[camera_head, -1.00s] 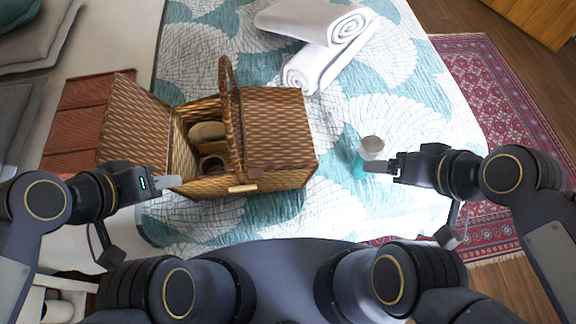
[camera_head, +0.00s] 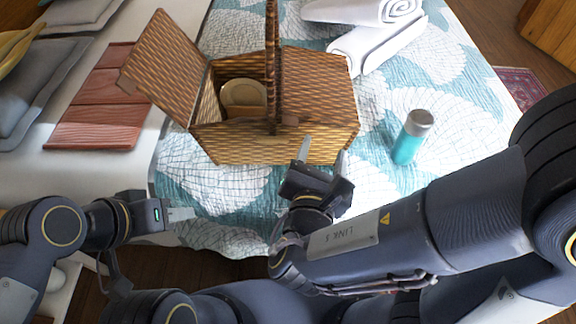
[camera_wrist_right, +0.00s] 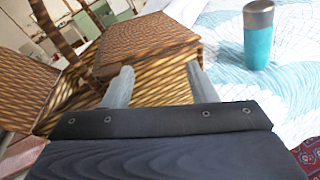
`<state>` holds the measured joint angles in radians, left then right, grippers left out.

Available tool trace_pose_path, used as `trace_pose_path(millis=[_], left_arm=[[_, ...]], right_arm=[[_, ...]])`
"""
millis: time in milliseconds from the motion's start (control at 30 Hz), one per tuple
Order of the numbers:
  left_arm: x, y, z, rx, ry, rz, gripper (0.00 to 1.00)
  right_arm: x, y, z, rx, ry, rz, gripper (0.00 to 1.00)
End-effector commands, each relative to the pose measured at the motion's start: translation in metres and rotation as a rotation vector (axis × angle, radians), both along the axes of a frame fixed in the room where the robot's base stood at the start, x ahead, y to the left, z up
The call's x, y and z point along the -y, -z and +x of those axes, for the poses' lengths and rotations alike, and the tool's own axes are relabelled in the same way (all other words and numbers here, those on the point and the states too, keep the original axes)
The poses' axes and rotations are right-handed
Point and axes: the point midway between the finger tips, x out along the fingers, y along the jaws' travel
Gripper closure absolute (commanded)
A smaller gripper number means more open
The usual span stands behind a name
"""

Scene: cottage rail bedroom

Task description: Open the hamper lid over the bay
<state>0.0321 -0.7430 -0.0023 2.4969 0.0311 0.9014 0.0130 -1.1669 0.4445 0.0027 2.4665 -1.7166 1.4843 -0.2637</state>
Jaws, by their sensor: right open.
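The wicker hamper (camera_head: 240,147) stands on the bed with its arched handle (camera_head: 273,60) up. Its left lid (camera_head: 165,65) is raised and leans outward, so the left bay is uncovered. Its right lid (camera_head: 316,82) lies closed over the right bay. My right gripper (camera_head: 323,155) is open and empty at the hamper's front wall, below the right lid's front edge. The right wrist view shows its two fingers (camera_wrist_right: 158,76) apart, pointing at that wall and lid (camera_wrist_right: 145,40). Contact cannot be told. My left gripper (camera_head: 185,213) is left of and in front of the hamper, apart from it; its finger gap is unclear.
A pale round dish (camera_head: 243,94) sits in the left bay. A teal bottle (camera_head: 410,140) stands right of the hamper. Rolled white towels (camera_head: 375,40) lie behind right. A reddish slatted panel (camera_head: 97,105) lies at left. The quilt (camera_head: 385,100) between hamper and bottle is clear.

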Motion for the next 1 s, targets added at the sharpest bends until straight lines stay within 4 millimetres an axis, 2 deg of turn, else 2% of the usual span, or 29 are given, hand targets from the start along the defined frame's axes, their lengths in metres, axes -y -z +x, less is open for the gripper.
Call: trace_pose_path(millis=[33,100,200,267,500,700,1000], left_arm=[[0.0,0.011,0.0,0.0,0.0,0.0,0.64],[0.0,0.013,0.0,0.0,0.0,0.0,0.64],[0.0,0.013,0.0,0.001,0.0,0.0,0.64],[0.0,0.013,0.0,0.001,0.0,0.0,0.64],[0.0,0.012,0.0,0.001,0.0,0.0,0.64],[0.0,0.012,0.0,0.0,0.0,0.0,0.64],[0.0,0.012,0.0,0.0,0.0,0.0,0.64]], right_arm=[[-0.025,0.008,-0.006,0.047,-0.093,-0.061,0.47],[-0.045,0.007,-0.011,0.092,-0.171,-0.106,0.47],[-0.056,0.005,-0.012,0.118,-0.214,-0.131,0.47],[-0.058,0.004,-0.007,0.122,-0.217,-0.132,0.47],[-0.056,0.003,0.031,0.119,-0.212,-0.13,0.47],[-0.056,0.003,0.056,0.118,-0.213,-0.13,0.47],[-0.057,0.003,0.064,0.118,-0.216,-0.129,0.47]])
